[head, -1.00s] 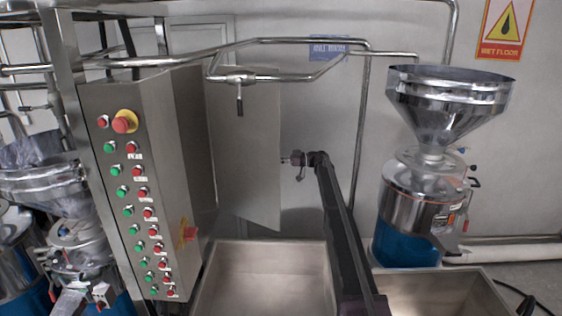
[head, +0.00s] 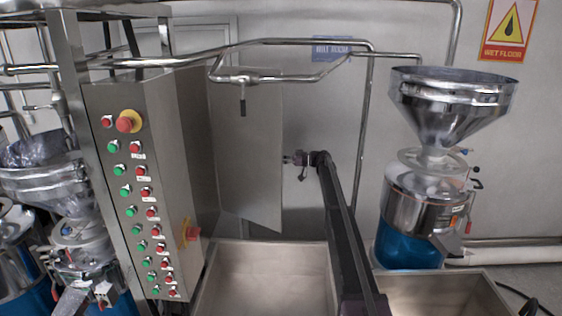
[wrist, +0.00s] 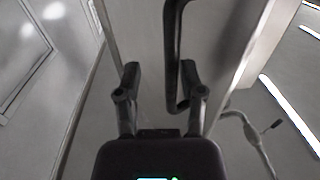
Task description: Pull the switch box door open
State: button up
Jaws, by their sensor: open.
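The steel switch box (head: 130,190) stands at the left in the head view, with red and green buttons on its front. A flat grey door (head: 245,155) stands swung out to the right behind the box's side. My gripper (head: 290,158) is at the door's free right edge; its fingers are small and partly hidden there. In the wrist view my gripper (wrist: 160,90) is open. A black bar handle (wrist: 177,60) on the grey door panel (wrist: 218,50) lies between the fingers, nearer the right finger. I cannot tell whether it touches that finger.
Steel pipes (head: 300,42) cross above the door. A steel basin (head: 265,280) lies below. A grinder with a funnel hopper (head: 440,110) stands at the right.

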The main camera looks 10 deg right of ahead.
jog(key=s+d, duration=0.1)
jog(key=d, duration=1.1)
jog(key=shift+s, duration=0.15)
